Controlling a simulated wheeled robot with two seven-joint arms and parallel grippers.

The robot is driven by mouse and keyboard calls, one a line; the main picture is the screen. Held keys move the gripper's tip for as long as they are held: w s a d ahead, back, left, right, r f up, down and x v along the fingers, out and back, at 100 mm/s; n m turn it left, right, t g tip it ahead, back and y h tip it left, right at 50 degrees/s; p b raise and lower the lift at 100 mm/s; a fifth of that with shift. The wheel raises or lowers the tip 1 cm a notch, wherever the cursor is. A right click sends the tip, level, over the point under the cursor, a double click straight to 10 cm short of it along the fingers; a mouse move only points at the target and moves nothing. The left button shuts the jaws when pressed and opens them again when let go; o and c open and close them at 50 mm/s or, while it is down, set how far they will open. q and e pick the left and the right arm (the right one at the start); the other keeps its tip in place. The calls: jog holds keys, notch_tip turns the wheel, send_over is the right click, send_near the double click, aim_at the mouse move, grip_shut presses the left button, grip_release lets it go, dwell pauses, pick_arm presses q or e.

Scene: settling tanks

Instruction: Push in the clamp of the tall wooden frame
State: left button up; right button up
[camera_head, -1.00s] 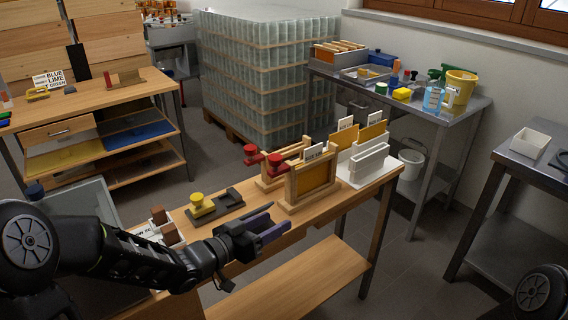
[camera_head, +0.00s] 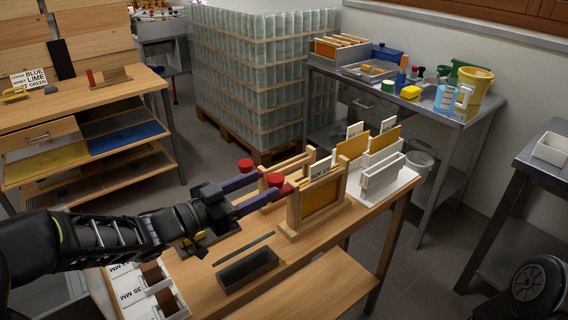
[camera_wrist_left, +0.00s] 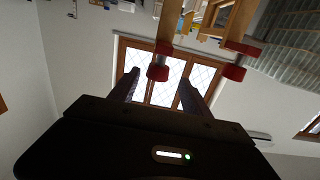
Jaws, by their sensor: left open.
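Two wooden frames stand on the wooden bench. The nearer frame (camera_head: 293,215) holds a yellow panel, and its red-knobbed clamp (camera_head: 275,179) sticks out to the left. The other frame (camera_head: 311,155) stands behind it, with its own red knob (camera_head: 245,165). I cannot tell surely which frame is taller. My left gripper (camera_head: 270,185) is open, its two purple-grey fingers pointing at the nearer frame's knob. In the left wrist view, that knob (camera_wrist_left: 158,71) shows between and beyond the fingertips (camera_wrist_left: 160,88), with the other knob (camera_wrist_left: 234,72) to the right. My right gripper is not in view.
A dark tray (camera_head: 248,270) and a thin dark bar (camera_head: 243,248) lie in front of the gripper. White boxes (camera_head: 128,287) stand at the bench's left end. A white rack (camera_head: 383,175) with panels stands right of the frames. Glass jars (camera_head: 262,80) are stacked behind.

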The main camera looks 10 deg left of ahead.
aim_at(283, 176)
pick_arm(q)
jog(key=shift+x, duration=3.8)
jog(key=shift+s+d, duration=0.1)
jog(key=shift+d, duration=0.05)
jog(key=shift+c, duration=0.6)
grip_shut()
